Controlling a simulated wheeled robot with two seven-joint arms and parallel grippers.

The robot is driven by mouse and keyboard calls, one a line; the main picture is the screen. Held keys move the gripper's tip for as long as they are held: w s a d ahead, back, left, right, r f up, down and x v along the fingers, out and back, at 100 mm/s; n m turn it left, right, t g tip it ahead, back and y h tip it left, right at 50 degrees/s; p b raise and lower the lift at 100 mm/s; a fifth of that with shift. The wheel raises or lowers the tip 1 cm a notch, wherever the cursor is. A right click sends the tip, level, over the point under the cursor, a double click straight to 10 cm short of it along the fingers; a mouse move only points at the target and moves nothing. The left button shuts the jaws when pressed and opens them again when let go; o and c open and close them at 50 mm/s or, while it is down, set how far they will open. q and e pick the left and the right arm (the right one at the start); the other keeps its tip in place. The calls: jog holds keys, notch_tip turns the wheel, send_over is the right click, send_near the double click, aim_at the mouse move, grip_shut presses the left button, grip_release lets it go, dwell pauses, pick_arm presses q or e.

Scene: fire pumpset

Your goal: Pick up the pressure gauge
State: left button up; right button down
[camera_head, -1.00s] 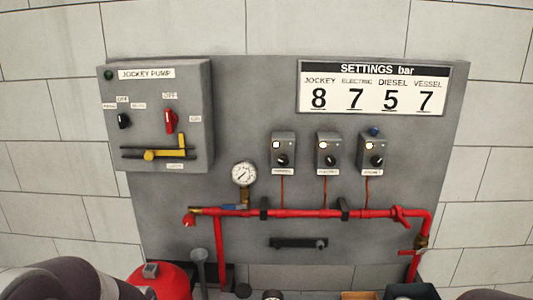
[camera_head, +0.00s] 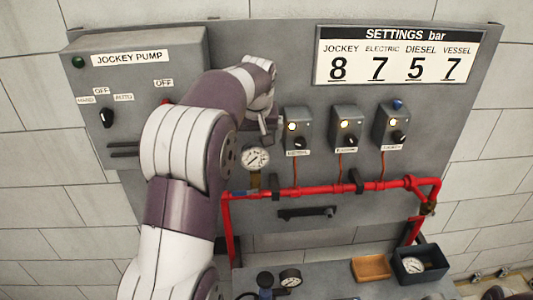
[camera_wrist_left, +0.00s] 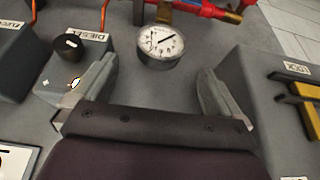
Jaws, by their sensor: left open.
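A round white-faced pressure gauge (camera_head: 255,158) stands on a brass fitting at the left part of the red pipe on the grey panel. Two more gauges show below: one on the grey bench top (camera_head: 290,277) and one in a dark box (camera_head: 412,265). My left gripper (camera_head: 263,125) is just above the mounted gauge, partly hidden by its own wrist. In the left wrist view the gripper (camera_wrist_left: 156,72) is open and empty, and the mounted gauge (camera_wrist_left: 160,45) shows beyond and between the fingertips, apart from them. My right gripper is not in view.
The jockey pump box (camera_head: 140,95) juts out left of my left gripper. Small switch boxes (camera_head: 297,130) stand close to its right. The red pipe (camera_head: 320,189) runs below. A brown tray (camera_head: 370,268) sits on the bench.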

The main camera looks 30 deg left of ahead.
aim_at(254, 148)
pick_arm(q)
jog(key=b+x, duration=0.1)
jog(key=x, duration=0.1)
jog(key=b+x, duration=0.1)
jog(key=x, duration=0.2)
jog(key=shift+s, duration=0.25)
jog(key=shift+w+a+f+p, duration=0.55)
jog(key=shift+w+f+p, duration=0.25)
jog(key=shift+f+p, duration=0.15)
jog(key=p+x, duration=0.2)
jog(key=x, duration=0.1)
jog(key=shift+s+d+f+p, duration=0.1)
jog(key=shift+d+f+p, duration=0.05)
jog(key=shift+f+p, duration=0.2)
jog(key=shift+f, duration=0.35)
jog(key=shift+w+f, duration=0.25)
jog(key=shift+f, duration=0.05)
jog(key=shift+r, duration=0.1)
jog(key=c, duration=1)
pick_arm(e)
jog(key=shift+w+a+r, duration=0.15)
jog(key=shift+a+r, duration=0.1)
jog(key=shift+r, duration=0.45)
